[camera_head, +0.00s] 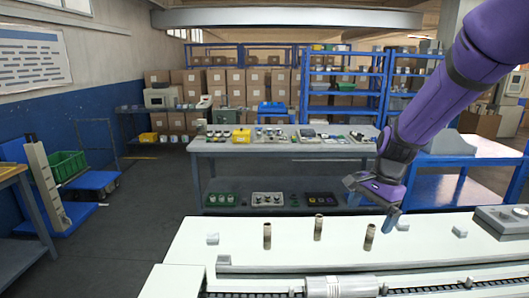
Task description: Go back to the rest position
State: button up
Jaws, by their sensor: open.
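My purple arm reaches in from the upper right, and my gripper (376,196) hangs at its end above the back edge of the white machine top (300,244). It is open, and I see nothing held in it. Three small brownish cylinders stand upright on the white top: one at the left (267,235), one in the middle (318,227) and one at the right (369,237). The right one is closest to my gripper, below it and apart from it.
A grey rail (270,267) and a conveyor run along the front. Small white blocks (212,239) lie on the top. Behind stands a grey workbench (290,148) with many small items. Blue shelves (345,85) and stacked boxes fill the back. Open floor (135,215) lies to the left.

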jog(key=s+d+r+n+t, duration=0.1)
jog(key=s+r+n, duration=0.3)
jog(key=s, duration=0.4)
jog(key=s+d+r+n+t+h, duration=0.1)
jog(key=s+d+r+n+t, duration=0.1)
jog(key=s+r+n, duration=0.2)
jog(key=s+d+r+n+t+h, duration=0.1)
jog(key=s+r+n, duration=0.3)
jog(key=s+r, duration=0.4)
jog(key=s+t, duration=0.1)
jog(key=s, duration=0.4)
jog(key=shift+d+r, duration=0.25)
jog(key=shift+r, duration=0.05)
